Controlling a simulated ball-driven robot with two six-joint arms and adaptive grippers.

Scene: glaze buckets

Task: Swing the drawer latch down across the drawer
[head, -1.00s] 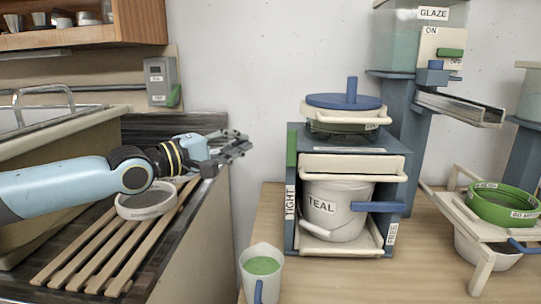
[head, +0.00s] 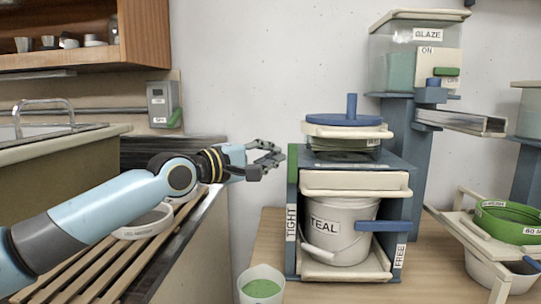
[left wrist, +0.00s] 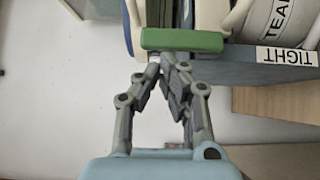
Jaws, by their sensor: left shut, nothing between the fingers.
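The workstation (head: 405,165) on the table has a cream drawer (head: 355,180) in its upper part. A green bar (head: 292,163), which looks like the drawer latch, stands upright at the station's front left edge, above the "TIGHT" label. The same green bar lies across the left wrist view (left wrist: 182,40). My left gripper (head: 279,157) is shut and empty, just left of the green bar. In the left wrist view its fingertips (left wrist: 164,62) are right at the bar's edge; I cannot tell whether they touch. My right gripper is out of view.
A bucket (head: 340,232) marked "TEAL" sits under the drawer, with a blue lever (head: 382,226) in front. A blue-lidded stack (head: 345,120) is on top. A cup of green glaze (head: 261,287) stands front left. A slatted rack (head: 110,262) lies below my left arm.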

